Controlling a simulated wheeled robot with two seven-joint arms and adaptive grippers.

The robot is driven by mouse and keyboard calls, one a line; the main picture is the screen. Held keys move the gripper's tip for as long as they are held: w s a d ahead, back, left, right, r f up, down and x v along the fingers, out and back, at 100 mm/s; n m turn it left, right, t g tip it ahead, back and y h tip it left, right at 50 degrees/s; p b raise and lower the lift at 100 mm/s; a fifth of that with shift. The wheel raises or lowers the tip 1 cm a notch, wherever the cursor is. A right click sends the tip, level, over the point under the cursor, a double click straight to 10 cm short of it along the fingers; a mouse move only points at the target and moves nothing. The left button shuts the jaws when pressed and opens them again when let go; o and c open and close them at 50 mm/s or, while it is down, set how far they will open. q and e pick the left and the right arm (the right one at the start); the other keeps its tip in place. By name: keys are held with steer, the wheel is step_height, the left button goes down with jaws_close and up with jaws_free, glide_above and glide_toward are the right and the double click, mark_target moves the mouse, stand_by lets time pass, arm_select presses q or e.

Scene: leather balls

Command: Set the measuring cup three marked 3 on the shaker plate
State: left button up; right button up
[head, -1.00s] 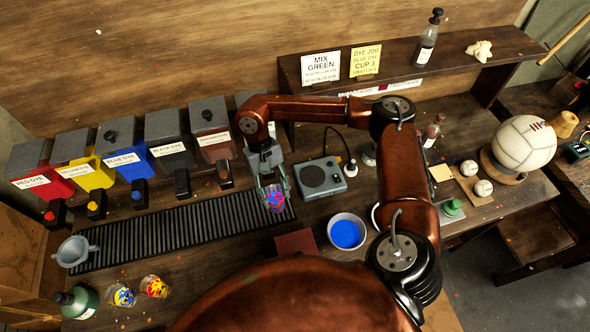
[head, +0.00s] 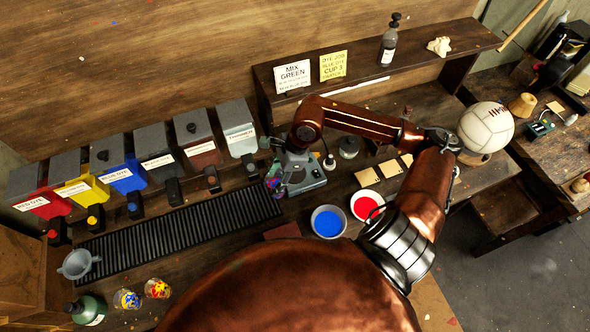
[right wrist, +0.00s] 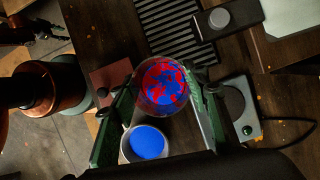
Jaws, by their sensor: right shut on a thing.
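My right gripper (head: 276,180) is shut on a clear cup with a red and blue pattern (head: 274,185). In the right wrist view the cup (right wrist: 163,85) sits between the two fingers (right wrist: 160,100). I cannot read a 3 on it. The grey shaker (head: 310,183) is on the bench, just right of the cup in the head view and partly covered by my gripper and wrist. In the right wrist view the shaker (right wrist: 240,104) is partly behind the right finger. The cup appears apart from its round plate, though height is hard to tell. My left gripper is out of view.
A ribbed black mat (head: 180,228) lies left of the shaker, below several dye dispensers (head: 127,178). A blue-filled bowl (head: 328,222) and a red-filled bowl (head: 366,204) stand in front. Two patterned cups (head: 128,299) (head: 157,288) and a green bottle (head: 88,309) stand at front left.

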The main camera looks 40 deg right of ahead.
steer(key=r+m, duration=0.1)
steer(key=d+r+m+t+p, duration=0.1)
steer(key=shift+s+d+m+h, duration=0.15)
steer(key=shift+d+m+h, duration=0.15)
steer(key=shift+m, duration=0.1)
steer(key=shift+d, duration=0.15)
steer(key=w+d+f+p, duration=0.2)
steer(key=d+f, duration=0.2)
steer(key=w+d+f+p, duration=0.2)
steer(key=w+d+f, duration=0.1)
steer(key=f, duration=0.1)
steer(key=w+d+f+p, duration=0.2)
steer(key=d+f, duration=0.2)
steer(key=shift+w+d+p, duration=0.25)
steer(key=shift+d+p, duration=0.05)
steer(key=shift+f, duration=0.55)
